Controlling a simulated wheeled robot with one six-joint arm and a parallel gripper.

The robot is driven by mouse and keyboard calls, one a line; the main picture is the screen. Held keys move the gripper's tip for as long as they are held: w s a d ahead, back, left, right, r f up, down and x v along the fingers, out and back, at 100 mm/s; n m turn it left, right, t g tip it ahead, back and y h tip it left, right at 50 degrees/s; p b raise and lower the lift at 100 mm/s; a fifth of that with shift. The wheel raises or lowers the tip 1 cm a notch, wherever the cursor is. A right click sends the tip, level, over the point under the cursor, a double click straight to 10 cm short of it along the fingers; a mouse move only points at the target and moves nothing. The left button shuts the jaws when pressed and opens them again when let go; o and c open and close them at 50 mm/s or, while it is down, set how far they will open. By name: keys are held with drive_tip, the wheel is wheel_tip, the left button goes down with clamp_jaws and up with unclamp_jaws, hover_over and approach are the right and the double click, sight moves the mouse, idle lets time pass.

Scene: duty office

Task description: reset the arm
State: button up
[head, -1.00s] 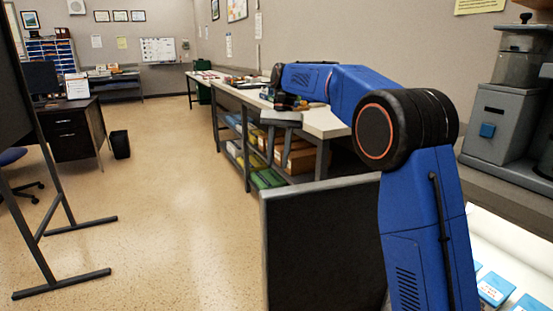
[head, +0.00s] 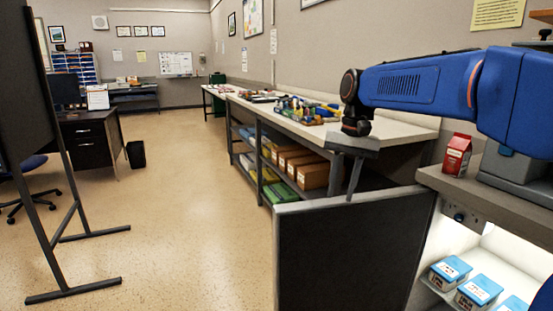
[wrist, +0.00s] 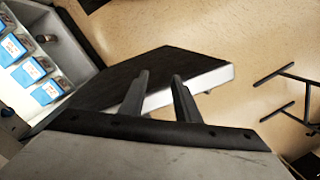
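My blue arm reaches in from the right in the head view. My gripper (head: 354,180) hangs from its end and points down, above the top edge of the dark partition panel (head: 350,250). In the wrist view the two fingers of my gripper (wrist: 160,76) stand apart with nothing between them. The panel shows beyond the fingers, with its pale edge crossing behind them. I cannot tell how far the fingertips are from the panel.
A red carton (head: 457,155) stands on the counter at right, near my arm. Blue-topped boxes (head: 479,290) sit below it. A long workbench (head: 400,130) holds tools behind the gripper. A dark standing board (head: 25,100) is at left. The floor (head: 190,210) between is open.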

drive_tip(key=s+d+f+n+t, duration=0.1)
drive_tip(key=s+d+f, duration=0.3)
drive_tip(key=s, duration=0.5)
drive_tip(key=s+d+f+n+t+h, duration=0.1)
drive_tip(key=s+d+f+t, duration=0.1)
drive_tip(key=s+d+f, duration=0.2)
drive_tip(key=s+d+f+t, duration=0.2)
drive_tip(key=s+d+f, duration=0.2)
drive_tip(key=s+f, duration=0.4)
drive_tip(key=s, duration=0.5)
drive_tip(key=shift+s+d+n+t+h, duration=0.15)
drive_tip(key=shift+s+n+t+h, duration=0.15)
drive_tip(key=shift+n, duration=0.1)
